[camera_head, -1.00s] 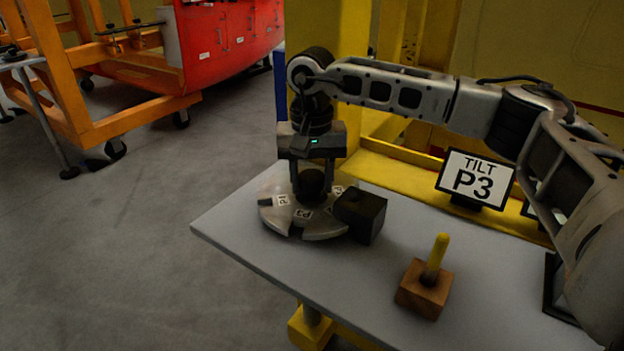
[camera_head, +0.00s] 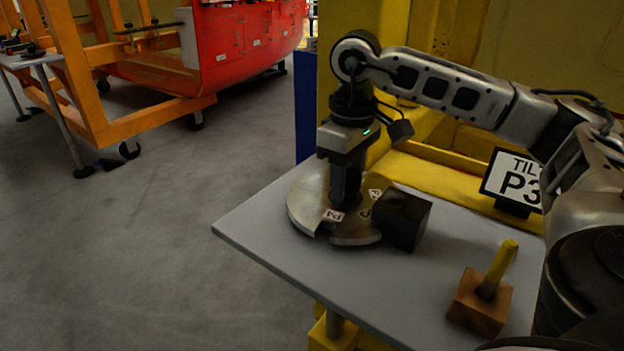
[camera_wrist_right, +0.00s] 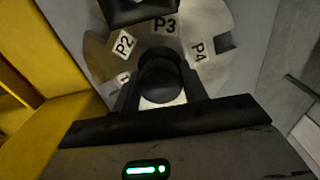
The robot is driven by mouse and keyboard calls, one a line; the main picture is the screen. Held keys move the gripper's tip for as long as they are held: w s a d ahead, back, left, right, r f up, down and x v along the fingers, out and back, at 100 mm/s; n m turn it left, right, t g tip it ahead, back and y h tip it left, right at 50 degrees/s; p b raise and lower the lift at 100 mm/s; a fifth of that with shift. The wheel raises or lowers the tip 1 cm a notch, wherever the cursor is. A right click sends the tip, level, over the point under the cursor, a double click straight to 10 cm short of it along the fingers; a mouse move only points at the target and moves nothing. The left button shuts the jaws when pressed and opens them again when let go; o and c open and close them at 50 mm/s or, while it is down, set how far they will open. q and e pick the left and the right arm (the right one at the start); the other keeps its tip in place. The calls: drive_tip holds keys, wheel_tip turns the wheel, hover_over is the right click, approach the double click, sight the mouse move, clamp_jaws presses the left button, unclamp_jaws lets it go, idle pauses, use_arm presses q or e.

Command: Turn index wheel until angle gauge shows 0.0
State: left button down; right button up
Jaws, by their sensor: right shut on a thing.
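The index wheel (camera_head: 308,205) is a grey notched disc lying flat on the table, with white labels; P2, P3 and P4 read in the right wrist view (camera_wrist_right: 207,72). My right gripper (camera_head: 345,195) comes down from above and is shut on the wheel's dark round central knob (camera_wrist_right: 160,78), one finger on each side. A dark block (camera_head: 403,220) stands at the wheel's right edge; in the wrist view P3 sits closest to it. A sign (camera_head: 515,182) shows "P3" under a cut-off word starting "TIL". I see no readable angle figure. My left gripper is out of view.
A wooden block with a yellow peg (camera_head: 482,300) stands on the front right of the grey table (camera_head: 270,235). Yellow framework (camera_head: 440,185) stands behind the table. An orange frame (camera_head: 130,120) and red body (camera_head: 250,45) are at the back left.

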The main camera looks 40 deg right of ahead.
sight(349, 174)
use_arm(q)
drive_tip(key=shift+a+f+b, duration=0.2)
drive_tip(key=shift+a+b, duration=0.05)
drive_tip(key=shift+b, duration=0.1)
use_arm(e)
drive_tip(key=shift+n, duration=1)
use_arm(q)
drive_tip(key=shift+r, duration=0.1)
use_arm(e)
drive_tip(key=o, duration=1.4)
use_arm(q)
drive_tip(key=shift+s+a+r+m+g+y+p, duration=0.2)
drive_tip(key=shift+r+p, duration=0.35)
drive_tip(key=shift+p, duration=1)
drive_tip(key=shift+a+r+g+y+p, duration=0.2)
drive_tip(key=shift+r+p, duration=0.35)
drive_tip(key=shift+p, duration=0.95)
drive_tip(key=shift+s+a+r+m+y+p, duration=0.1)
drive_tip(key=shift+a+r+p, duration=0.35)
drive_tip(key=shift+p, duration=1.1)
use_arm(e)
wheel_tip(349, 174, up, 16)
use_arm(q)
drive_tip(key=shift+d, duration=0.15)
